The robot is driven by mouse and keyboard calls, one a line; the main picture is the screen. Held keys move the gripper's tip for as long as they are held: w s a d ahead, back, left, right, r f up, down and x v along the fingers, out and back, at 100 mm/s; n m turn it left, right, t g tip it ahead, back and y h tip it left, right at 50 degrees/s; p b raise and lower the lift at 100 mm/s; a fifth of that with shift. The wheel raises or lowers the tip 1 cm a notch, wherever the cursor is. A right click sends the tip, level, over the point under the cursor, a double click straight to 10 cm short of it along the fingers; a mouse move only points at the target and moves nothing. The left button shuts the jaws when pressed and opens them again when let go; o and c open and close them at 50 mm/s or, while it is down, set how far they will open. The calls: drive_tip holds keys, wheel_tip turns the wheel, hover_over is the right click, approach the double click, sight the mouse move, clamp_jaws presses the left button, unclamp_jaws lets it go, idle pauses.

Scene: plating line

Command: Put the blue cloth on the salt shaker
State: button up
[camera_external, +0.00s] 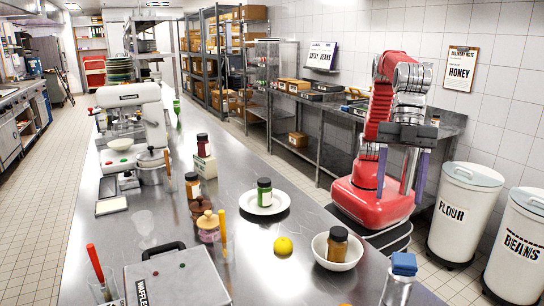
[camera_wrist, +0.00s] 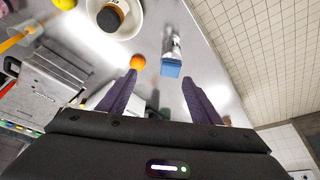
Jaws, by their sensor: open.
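The blue cloth (camera_external: 403,264) is a small folded block resting on top of the metal salt shaker (camera_external: 396,291), which stands upright at the counter's front right edge. In the wrist view the cloth (camera_wrist: 171,69) covers the near end of the shaker (camera_wrist: 172,45); the shaker's top is hidden under it. My gripper (camera_external: 399,196) is open and empty, its purple fingers pointing down, above and behind the cloth. In the wrist view the fingertips (camera_wrist: 159,80) are spread to either side of the cloth, and it lies apart from both.
An orange (camera_wrist: 138,61) lies close by. The waffle maker (camera_external: 178,279) is at front left. White bins (camera_external: 466,212) stand at right.

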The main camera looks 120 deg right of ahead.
drive_tip(key=s+d+r+m+t+h, duration=0.15)
drive_tip(key=d+m, duration=0.25)
drive_tip(key=d, duration=2.6)
drive_tip(key=s+d+f+m, duration=0.1)
drive_tip(key=s+d+f, duration=0.2)
drive_tip(key=s+d, duration=0.2)
drive_tip(key=s+d+f+m+h, duration=0.1)
drive_tip(key=s+d+f+m, duration=0.1)
drive_tip(key=s+d, duration=0.3)
drive_tip(key=s+d+f+m, duration=0.1)
drive_tip(key=s+d+f, duration=0.3)
drive_tip(key=d, duration=0.5)
drive_tip(key=shift+s+d+f+m+t+h, duration=0.25)
drive_tip(key=shift+s+m+t+h, duration=0.1)
drive_tip(key=shift+s, duration=0.35)
